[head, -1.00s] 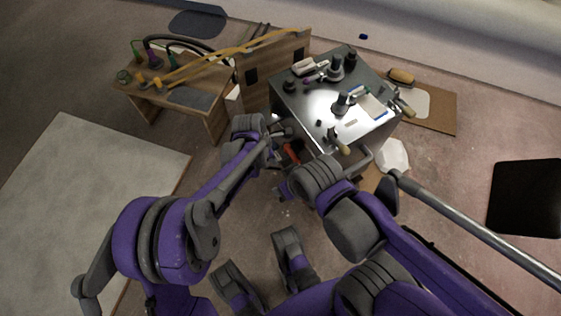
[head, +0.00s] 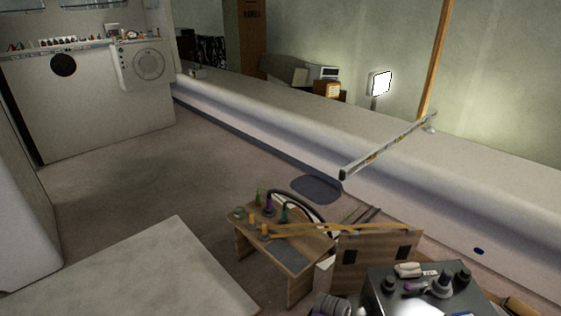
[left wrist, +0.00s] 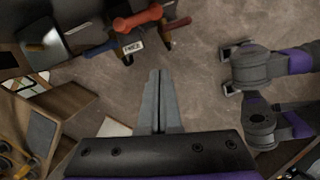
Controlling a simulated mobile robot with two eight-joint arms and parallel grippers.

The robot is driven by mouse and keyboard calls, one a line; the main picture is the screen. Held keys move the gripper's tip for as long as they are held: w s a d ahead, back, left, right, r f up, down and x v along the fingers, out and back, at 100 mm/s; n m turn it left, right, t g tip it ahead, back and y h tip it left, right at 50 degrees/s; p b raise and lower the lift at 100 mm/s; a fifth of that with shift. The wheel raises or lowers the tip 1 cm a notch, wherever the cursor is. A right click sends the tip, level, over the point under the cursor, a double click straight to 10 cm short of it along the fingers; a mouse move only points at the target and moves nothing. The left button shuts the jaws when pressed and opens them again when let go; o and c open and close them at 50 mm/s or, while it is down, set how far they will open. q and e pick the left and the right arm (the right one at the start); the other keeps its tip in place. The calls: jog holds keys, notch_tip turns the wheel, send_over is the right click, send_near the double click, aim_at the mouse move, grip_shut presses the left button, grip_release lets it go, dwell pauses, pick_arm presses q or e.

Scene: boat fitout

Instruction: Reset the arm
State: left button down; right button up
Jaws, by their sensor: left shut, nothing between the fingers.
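My left gripper (left wrist: 161,98) points down the middle of the left wrist view. Its two grey fingers lie together with nothing between them. It is over bare floor, apart from the tools at the top of that view. In the head view only a small grey part of my arm shows at the bottom edge, and no gripper is visible there. My right gripper is not to be seen in either current view.
A wooden bench (head: 290,258) with cables stands beside a metal-topped tool cabinet (head: 378,290) in the head view. A pale board (head: 130,275) lies left. A red-handled tool (left wrist: 138,18) is near the left gripper. A long pale hull side runs behind; open floor lies left.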

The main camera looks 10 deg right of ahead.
pick_arm(q)
jog(key=s+a+r+m+t, duration=0.1)
jog(key=a+r+m, duration=0.2)
jog(key=a+r, duration=0.55)
jog(key=s+a+r+m+t, duration=0.1)
jog(key=a+r+m+t, duration=0.2)
jog(key=a, duration=1.1)
jog(key=s+a+r+m+t+y, duration=0.1)
jog(key=s+a+m+y, duration=0.2)
jog(key=s+a+m, duration=0.9)
jog(key=a+r+n+p, duration=0.1)
jog(key=a+r+p, duration=0.1)
jog(key=r+p, duration=0.7)
jog(key=w+a+r+n+t+p, duration=0.1)
jog(key=a+r+n+p, duration=0.1)
jog(key=r+p, duration=0.8)
notch_tip(320, 180, up, 4)
jog(key=shift+f, duration=0.25)
pick_arm(e)
notch_tip(320, 180, up, 22)
jog(key=w+t, duration=0.1)
jog(key=shift+w, duration=0.4)
pick_arm(q)
jog(key=shift+s, duration=0.1)
pick_arm(e)
jog(key=shift+s, duration=0.1)
